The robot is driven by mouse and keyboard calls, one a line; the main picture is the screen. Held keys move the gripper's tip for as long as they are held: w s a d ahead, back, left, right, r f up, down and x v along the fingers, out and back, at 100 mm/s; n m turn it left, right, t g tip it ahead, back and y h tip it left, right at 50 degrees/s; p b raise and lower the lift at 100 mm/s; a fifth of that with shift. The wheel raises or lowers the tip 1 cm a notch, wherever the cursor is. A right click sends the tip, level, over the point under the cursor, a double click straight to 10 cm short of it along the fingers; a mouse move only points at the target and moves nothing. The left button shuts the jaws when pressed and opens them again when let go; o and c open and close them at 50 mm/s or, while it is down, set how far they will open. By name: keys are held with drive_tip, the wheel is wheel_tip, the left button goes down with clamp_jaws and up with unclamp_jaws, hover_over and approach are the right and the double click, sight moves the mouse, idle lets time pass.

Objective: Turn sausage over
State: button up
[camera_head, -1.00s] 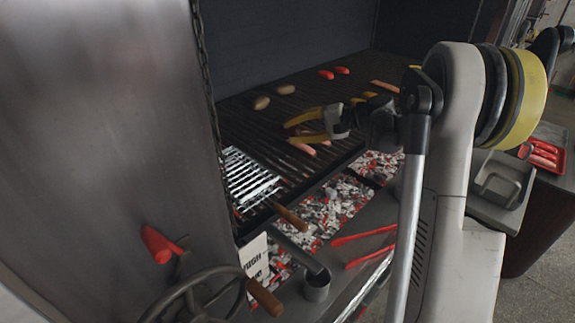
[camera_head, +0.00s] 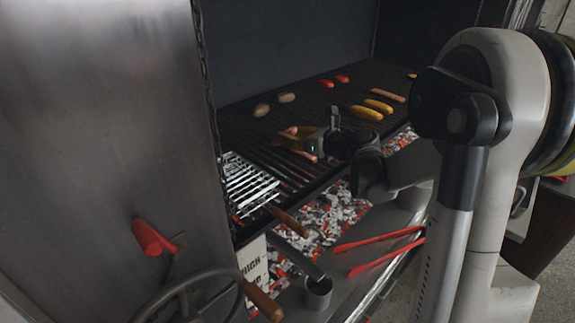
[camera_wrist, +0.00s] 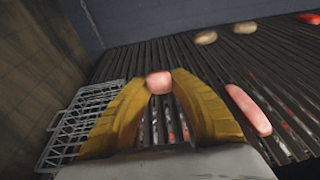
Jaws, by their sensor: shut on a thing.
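My gripper (camera_head: 282,140) is low over the grill grate (camera_head: 240,128), pointing left in the head view. In the wrist view its yellow fingers (camera_wrist: 158,95) are closed on a pink sausage (camera_wrist: 158,83), whose rounded end shows between the fingertips. The rest of that sausage is hidden, and I cannot tell whether it touches the bars. A second pink sausage (camera_wrist: 248,109) lies on the grate to the right of the fingers, apart from them. In the head view, pink pieces show only partly around the fingers.
A wire rack (camera_head: 247,184) lies left of the gripper. Two brown potatoes (camera_head: 261,110), two red items (camera_head: 327,83), yellow pieces (camera_head: 366,113) and an orange-brown sausage (camera_head: 388,96) lie farther back. Coals (camera_head: 318,216) glow below. Red tongs (camera_head: 378,240) lie on the front shelf.

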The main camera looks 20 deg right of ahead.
drive_tip(key=f+b, duration=0.1)
drive_tip(key=f, duration=0.1)
drive_tip(key=w+f+b, duration=0.1)
drive_tip(key=f, duration=0.1)
drive_tip(key=shift+w+a, duration=0.1)
drive_tip(key=shift+w, duration=0.1)
drive_tip(key=shift+s+f+b, duration=0.15)
drive_tip(key=shift+f+b, duration=0.2)
drive_tip(key=o, duration=0.7)
drive_tip(key=shift+c, duration=0.2)
drive_tip(key=o, duration=0.6)
drive_tip(key=shift+r, duration=0.15)
